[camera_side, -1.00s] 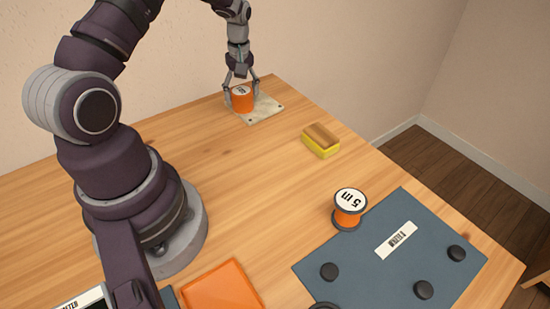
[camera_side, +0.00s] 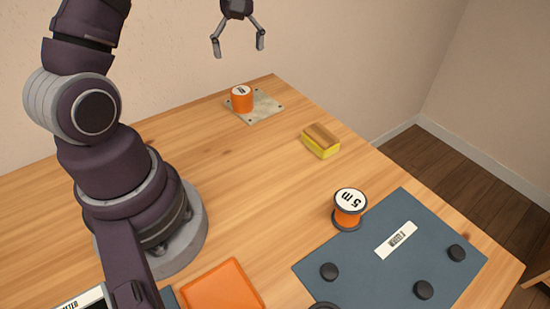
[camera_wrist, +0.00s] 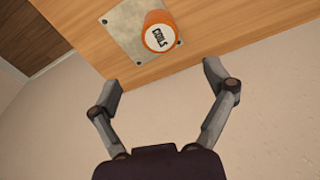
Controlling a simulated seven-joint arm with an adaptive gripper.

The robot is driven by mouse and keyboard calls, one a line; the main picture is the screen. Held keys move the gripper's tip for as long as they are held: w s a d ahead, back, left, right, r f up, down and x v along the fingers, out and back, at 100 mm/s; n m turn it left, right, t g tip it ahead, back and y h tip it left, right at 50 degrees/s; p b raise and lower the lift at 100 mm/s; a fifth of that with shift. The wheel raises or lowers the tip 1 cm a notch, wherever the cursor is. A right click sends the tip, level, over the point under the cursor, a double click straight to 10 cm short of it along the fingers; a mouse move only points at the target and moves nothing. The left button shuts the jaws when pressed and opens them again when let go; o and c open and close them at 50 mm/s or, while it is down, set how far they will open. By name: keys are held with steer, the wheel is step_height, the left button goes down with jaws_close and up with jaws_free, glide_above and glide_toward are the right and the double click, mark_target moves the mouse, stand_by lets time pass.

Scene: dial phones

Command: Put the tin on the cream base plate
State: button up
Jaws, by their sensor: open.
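The orange tin (camera_side: 242,99) with a white labelled top stands upright on the cream base plate (camera_side: 266,107), toward the plate's left side, at the back of the table. In the wrist view the tin (camera_wrist: 160,33) has a label that reads "COILS", and the plate (camera_wrist: 122,22) shows around it with screws at its corners. My gripper (camera_side: 238,50) is open and empty, raised well above the tin and apart from it. Its two spread fingers also show in the wrist view (camera_wrist: 163,82).
A yellow and brown sponge (camera_side: 321,141) lies right of the plate. An orange spool marked "5 m" (camera_side: 348,208) stands by a blue mat (camera_side: 420,255) with several black knobs. An orange tray (camera_side: 222,287) lies at the front. The table's middle is clear.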

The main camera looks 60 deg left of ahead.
steer(key=s+d+r+m+t, duration=0.2)
steer(key=s+d+r+m, duration=0.1)
steer(key=d+r+m, duration=0.45)
steer(key=s+d+m+t+h, duration=0.1)
steer(key=s+d+m+t, duration=0.2)
steer(key=s+d+m, duration=0.5)
steer(key=d+f, duration=0.1)
steer(key=d, duration=0.2)
steer(key=shift+s, duration=0.15)
